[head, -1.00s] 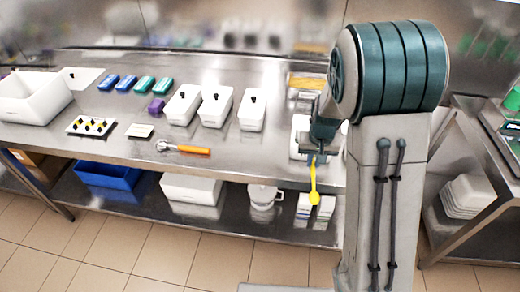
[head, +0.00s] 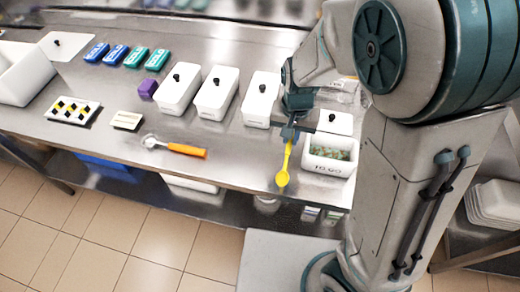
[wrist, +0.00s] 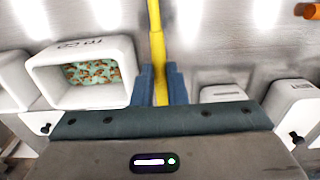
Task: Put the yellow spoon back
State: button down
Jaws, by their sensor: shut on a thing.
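The yellow spoon (head: 284,168) hangs bowl-down from my gripper (head: 290,133), which is shut on its handle. In the wrist view the yellow handle (wrist: 157,50) runs between the two blue fingers of my gripper (wrist: 160,84). In the head view the spoon shows in front of the steel counter, just left of a white open box (head: 330,168) marked "TO GO" with a patterned content inside. The same box shows on the left in the wrist view (wrist: 85,95). I cannot tell whether the spoon's bowl touches the counter.
Several white lidded tubs (head: 217,95) stand left of my gripper. An orange-handled scoop (head: 185,150), a small label block (head: 127,121), a purple block (head: 148,88) and a tray of yellow and black pieces (head: 73,109) lie further left.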

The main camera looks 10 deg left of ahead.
jog(key=p, duration=0.1)
send_over(260, 158)
notch_tip(260, 158, down, 5)
jog(key=shift+s+r, duration=0.1)
jog(key=shift+f+p, duration=0.3)
jog(key=shift+f, duration=1.8)
jog(key=shift+f, duration=0.15)
jog(key=c, duration=1.5)
grip_release()
jog(key=shift+o, duration=0.2)
